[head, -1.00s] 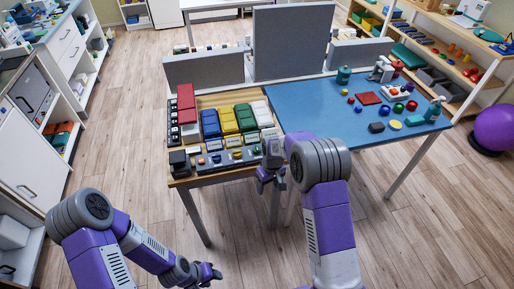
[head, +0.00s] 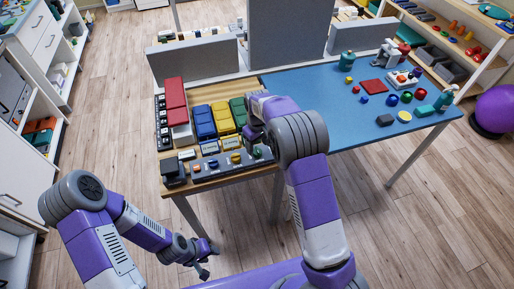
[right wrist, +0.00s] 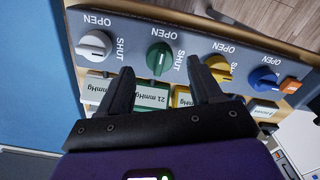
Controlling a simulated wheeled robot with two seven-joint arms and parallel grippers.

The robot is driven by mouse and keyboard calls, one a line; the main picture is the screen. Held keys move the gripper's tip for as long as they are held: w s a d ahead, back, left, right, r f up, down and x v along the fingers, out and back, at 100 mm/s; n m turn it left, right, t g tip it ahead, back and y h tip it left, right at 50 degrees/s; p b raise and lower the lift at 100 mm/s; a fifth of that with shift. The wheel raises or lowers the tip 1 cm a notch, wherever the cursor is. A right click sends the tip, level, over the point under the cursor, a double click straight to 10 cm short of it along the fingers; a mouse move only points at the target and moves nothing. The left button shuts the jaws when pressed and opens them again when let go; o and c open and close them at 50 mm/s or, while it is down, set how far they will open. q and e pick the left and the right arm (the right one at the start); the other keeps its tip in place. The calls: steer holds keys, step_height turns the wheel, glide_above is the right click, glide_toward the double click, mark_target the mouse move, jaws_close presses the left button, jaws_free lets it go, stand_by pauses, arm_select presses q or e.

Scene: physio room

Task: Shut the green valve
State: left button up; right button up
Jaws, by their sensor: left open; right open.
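The green valve (right wrist: 159,58) is a round knob on a grey panel (right wrist: 130,30), between a white valve (right wrist: 93,45) and a yellow valve (right wrist: 219,67). OPEN and SHUT are printed beside it. Its pale pointer line appears to run toward OPEN. My right gripper (right wrist: 159,68) is open, with its fingertips on either side of the green valve in the picture; I cannot tell whether they touch it. In the head view my right arm partly covers the panel's right end. My left gripper (head: 204,262) is open and empty, low in front of the table.
A blue valve (right wrist: 263,78) sits further right on the panel. Small label plates lie behind the valves. The wooden table (head: 210,92) holds coloured bins and a red box (head: 175,95). The blue table (head: 330,110) on the right holds small balls and bottles. Floor in front is clear.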

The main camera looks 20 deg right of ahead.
mark_target(257, 150)
steer(key=shift+f, duration=1.75)
steer(key=shift+w, duration=0.1)
steer(key=shift+c, duration=0.3)
steer(key=c, duration=1)
